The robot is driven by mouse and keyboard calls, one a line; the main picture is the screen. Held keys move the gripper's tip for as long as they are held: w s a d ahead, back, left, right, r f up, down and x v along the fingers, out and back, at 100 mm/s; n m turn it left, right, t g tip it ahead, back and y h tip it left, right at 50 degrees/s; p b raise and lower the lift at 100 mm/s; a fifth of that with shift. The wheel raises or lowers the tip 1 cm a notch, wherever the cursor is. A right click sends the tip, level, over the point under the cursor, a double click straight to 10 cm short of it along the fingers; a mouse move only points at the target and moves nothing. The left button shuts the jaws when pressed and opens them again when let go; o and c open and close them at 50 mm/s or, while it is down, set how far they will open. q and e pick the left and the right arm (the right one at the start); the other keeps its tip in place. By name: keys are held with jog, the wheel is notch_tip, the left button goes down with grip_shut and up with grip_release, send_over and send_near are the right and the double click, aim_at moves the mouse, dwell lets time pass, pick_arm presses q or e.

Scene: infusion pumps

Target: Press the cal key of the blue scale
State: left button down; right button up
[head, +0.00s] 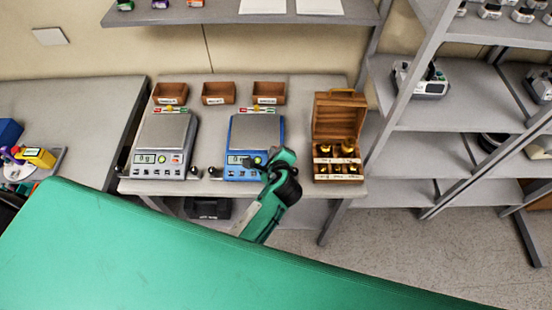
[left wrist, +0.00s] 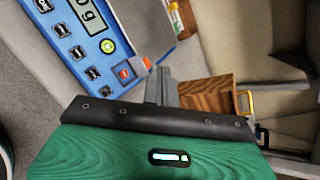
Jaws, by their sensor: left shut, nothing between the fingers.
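The blue scale (head: 233,150) stands on the table in the head view, with a grey pan on top and its key panel at the front. In the left wrist view the scale (left wrist: 75,12) shows its lit display (left wrist: 88,18), several dark keys, a round green key (left wrist: 107,46) and a red key (left wrist: 124,71). The key labels are too small to read. My left gripper (head: 257,164) is shut and empty at the scale's front right corner. Its fingertips (left wrist: 160,75) appear beside the red key; contact cannot be told. My right gripper is not in view.
A similar grey scale (head: 143,160) stands to the left. An open wooden weight case (head: 340,102) stands right of the blue scale. Small brown boxes (head: 219,92) line the table's back. Small dark knobs sit between the scales.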

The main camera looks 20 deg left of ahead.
pick_arm(q)
jog(key=shift+w+r, duration=0.1)
dwell(0.3)
jog(key=f+b, duration=0.2)
jog(key=w+f+b, duration=0.1)
jog(key=f+b, duration=0.3)
jog(key=shift+w+a+f, duration=0.2)
jog(key=shift+w, duration=0.05)
jog(key=shift+w+f+b, duration=0.2)
jog(key=shift+f+b, duration=0.15)
jog(key=shift+f, duration=0.15)
jog(key=shift+w+f+b, duration=0.15)
jog(key=shift+f+b, duration=0.15)
jog(key=shift+f, duration=0.2)
jog(key=shift+a+f, duration=0.1)
dwell(1.1)
jog(key=shift+w+f, duration=0.15)
jog(key=shift+f, duration=0.2)
